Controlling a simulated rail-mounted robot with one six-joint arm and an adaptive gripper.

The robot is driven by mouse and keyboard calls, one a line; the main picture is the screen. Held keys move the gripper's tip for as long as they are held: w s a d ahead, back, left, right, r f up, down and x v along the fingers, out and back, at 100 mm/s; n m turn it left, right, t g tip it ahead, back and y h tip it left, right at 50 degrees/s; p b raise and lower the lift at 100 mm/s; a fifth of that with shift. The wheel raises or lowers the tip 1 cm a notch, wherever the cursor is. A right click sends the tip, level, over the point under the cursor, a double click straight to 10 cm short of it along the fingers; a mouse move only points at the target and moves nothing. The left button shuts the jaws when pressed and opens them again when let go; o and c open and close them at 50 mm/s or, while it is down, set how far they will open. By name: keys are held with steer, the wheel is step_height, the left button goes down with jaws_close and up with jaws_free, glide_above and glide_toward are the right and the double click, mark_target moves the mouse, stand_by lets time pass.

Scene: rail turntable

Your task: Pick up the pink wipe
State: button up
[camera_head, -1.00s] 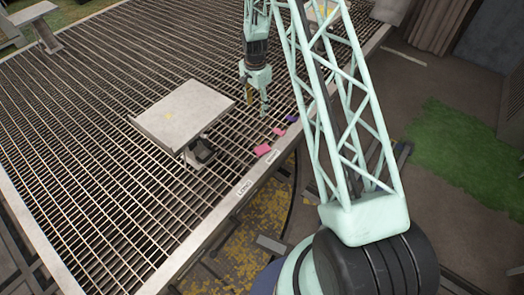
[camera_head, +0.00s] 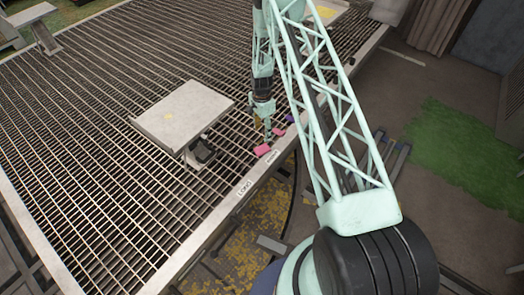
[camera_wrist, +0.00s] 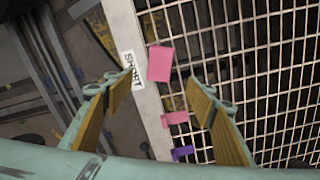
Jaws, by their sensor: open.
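A flat pink rectangular piece, seemingly the pink wipe (camera_head: 263,150), lies on the grating close to its near right edge. In the wrist view the pink wipe (camera_wrist: 160,63) shows ahead of and between the finger tips, apart from them. A smaller pink piece (camera_wrist: 175,118) and a purple piece (camera_wrist: 182,152) lie in a row behind it, nearer the wrist. My gripper (camera_head: 267,138) hangs low, pointing down, just beyond the wipe in the head view. Its yellow-lined fingers (camera_wrist: 160,82) are spread with nothing between them; the exact height above the grating cannot be told.
A pale raised plate (camera_head: 182,112) on a dark support stands on the grating left of the wipe. The solid grating border carries a "SHORT" label (camera_wrist: 133,70) beside the wipe. Past the border the floor drops lower. The grating further left is largely clear.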

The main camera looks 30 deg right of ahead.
stand_by(0.3)
steer(key=b, duration=0.1)
glide_above(263, 148)
steer(key=shift+a+f, duration=0.15)
steer(key=shift+f, duration=4.15)
steer(key=shift+f, duration=0.15)
steer(key=shift+f+b, duration=0.55)
steer(key=shift+f, duration=1.9)
steer(key=shift+c, duration=0.6)
steer(key=c, duration=0.8)
